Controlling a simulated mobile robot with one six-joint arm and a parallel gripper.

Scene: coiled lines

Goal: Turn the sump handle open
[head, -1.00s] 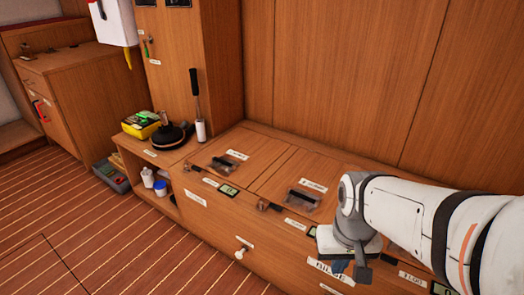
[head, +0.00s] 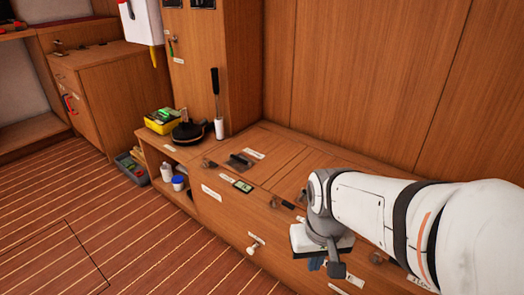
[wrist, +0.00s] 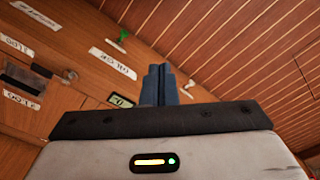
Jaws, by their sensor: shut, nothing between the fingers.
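No label that I can read says sump, so I cannot tell which handle it is. A small pale knob (head: 254,247) sticks out of the bench front in the head view.
The wooden bench (head: 215,212) has latched lids on top. A BILGE label (wrist: 112,63) lies close to my fingers. Striped floor (head: 120,240) is clear at left.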

